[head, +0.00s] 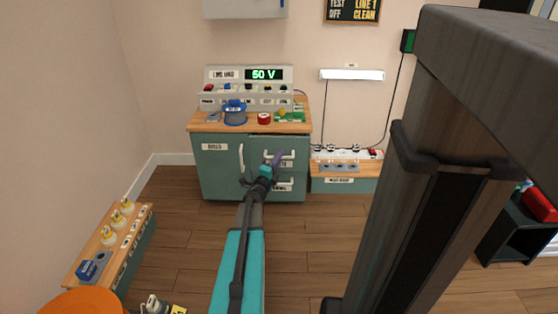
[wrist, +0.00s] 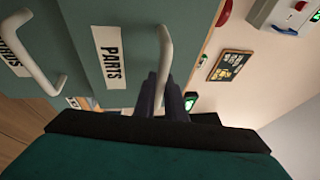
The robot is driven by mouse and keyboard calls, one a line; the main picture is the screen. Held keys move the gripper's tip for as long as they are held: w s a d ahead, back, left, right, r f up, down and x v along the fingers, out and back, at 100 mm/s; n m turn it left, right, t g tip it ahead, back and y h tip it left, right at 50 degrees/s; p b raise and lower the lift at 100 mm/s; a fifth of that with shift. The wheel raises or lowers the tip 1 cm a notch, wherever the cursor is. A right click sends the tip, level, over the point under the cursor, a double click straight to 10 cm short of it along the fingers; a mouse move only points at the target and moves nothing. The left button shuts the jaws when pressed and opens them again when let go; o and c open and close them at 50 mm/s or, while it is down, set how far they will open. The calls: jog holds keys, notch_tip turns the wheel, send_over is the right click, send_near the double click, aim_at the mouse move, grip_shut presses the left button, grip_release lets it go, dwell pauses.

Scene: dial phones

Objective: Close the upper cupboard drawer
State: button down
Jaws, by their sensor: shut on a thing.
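The cupboard (head: 222,172) stands against the back wall, with a door on the left and two drawers on the right. The upper drawer (head: 259,146) has a pale bar handle and a label reading PARTS in the wrist view (wrist: 88,70). A dark strip shows above its front in the head view; how far out it stands is hard to tell. My gripper (head: 274,160) is at this drawer's front. In the wrist view its dark fingers (wrist: 168,98) are shut on the end of the upper drawer handle (wrist: 166,45). My gripper partly hides the drawer front and label in the head view.
The lower drawer's handle (wrist: 35,60) is close beside in the wrist view. A low bench (head: 343,185) stands to the right. Wooden floor in front is mostly clear.

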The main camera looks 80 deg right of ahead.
jog(key=shift+w+d, duration=0.15)
jog(key=shift+d, duration=0.9)
jog(key=shift+w+d, duration=0.1)
jog(key=shift+d, duration=0.9)
jog(key=c, duration=1.9)
grip_release()
jog(key=shift+o, duration=0.4)
jog(key=shift+a, duration=0.15)
jog(key=p+v, duration=0.3)
jog(key=v, duration=1)
jog(key=shift+a+p, duration=0.3)
jog(key=shift+p, duration=0.1)
jog(key=shift+w, duration=0.1)
